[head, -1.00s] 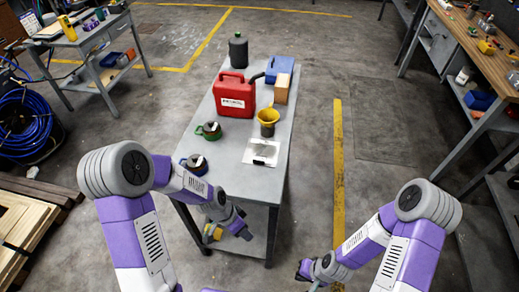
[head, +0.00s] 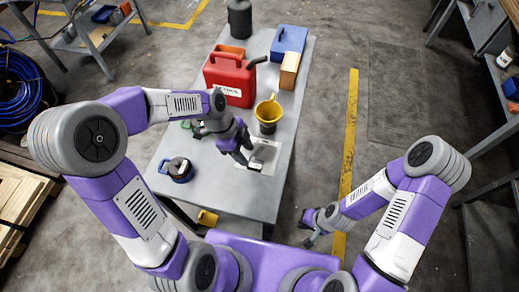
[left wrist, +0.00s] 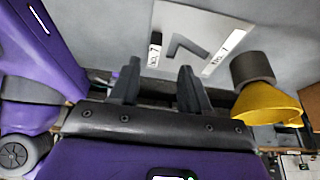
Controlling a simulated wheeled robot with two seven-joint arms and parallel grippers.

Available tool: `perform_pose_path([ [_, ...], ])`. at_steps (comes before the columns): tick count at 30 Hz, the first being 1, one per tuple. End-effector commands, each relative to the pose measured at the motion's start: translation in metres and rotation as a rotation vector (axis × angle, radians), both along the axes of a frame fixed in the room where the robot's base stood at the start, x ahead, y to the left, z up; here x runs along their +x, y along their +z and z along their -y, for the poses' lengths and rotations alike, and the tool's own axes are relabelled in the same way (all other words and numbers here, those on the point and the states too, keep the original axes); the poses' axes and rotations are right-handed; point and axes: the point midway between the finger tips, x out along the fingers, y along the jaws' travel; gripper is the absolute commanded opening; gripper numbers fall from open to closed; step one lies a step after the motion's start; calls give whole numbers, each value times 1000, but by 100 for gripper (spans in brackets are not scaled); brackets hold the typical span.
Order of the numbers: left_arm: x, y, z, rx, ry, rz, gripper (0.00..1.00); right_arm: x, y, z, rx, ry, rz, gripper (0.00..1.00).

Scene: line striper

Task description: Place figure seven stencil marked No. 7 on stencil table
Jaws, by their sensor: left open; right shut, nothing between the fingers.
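A pale flat plate (head: 244,166) lies on the grey table (head: 215,190), partly hidden by my left gripper in the head view. The left wrist view shows the plate (left wrist: 200,20) with a dark figure-seven shape (left wrist: 183,48). A label reading "No. 7" (left wrist: 154,50) sits on its left, and a second label (left wrist: 226,52) on its right is harder to read. My left gripper (head: 247,152) is open and empty, just over the plate; its two fingers (left wrist: 160,85) are apart. My right gripper (head: 313,229) is shut and empty, low and right of the table.
A yellow funnel on a dark cup (head: 268,113) stands close beyond the plate. A red can (head: 230,80), a blue box (head: 288,45) and a tan block (head: 289,71) stand farther back. The table's front is mostly clear.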

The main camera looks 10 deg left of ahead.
Motion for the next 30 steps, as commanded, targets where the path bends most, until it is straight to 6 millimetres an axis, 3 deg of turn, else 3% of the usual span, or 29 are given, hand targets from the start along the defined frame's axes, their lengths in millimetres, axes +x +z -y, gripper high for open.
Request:
perform_pose_path([
  [12,-7,-51,24,0,-1,-3,47,0,-13,0,0,0,1,0],
  [21,-7,-53,25,0,1,1,45,0,-13,0,0,0,1,0],
  [30,-7,-53,25,0,1,1,0,0,-13,0,0,0,1,0],
])
